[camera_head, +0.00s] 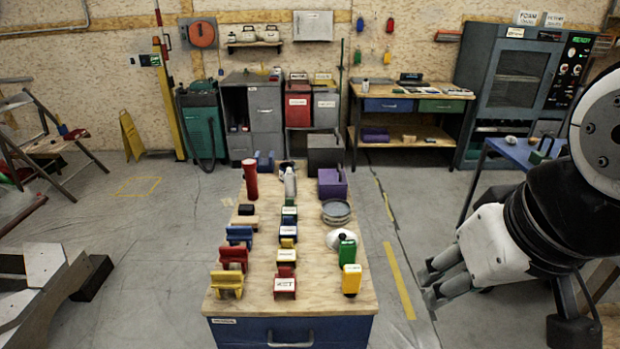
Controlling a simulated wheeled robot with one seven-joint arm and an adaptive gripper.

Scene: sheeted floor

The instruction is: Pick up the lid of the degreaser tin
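A low round grey metal tin (336,212) stands on the right side of the wooden bench top; its flat round top looks like a lid, but I cannot read a label to confirm that it is the degreaser tin. A white rounded object (340,239) sits just in front of it, partly behind a green container. My gripper (430,287) hangs to the right of the bench, off its edge and well apart from the tin. Its fingers point left with a gap between them, and it holds nothing.
The bench top (325,295) carries rows of coloured blocks, a red cylinder (251,180), a white bottle (290,182), a purple box (332,184), a green container (347,254) and a yellow container (351,280). A blue table (520,152) stands at the right.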

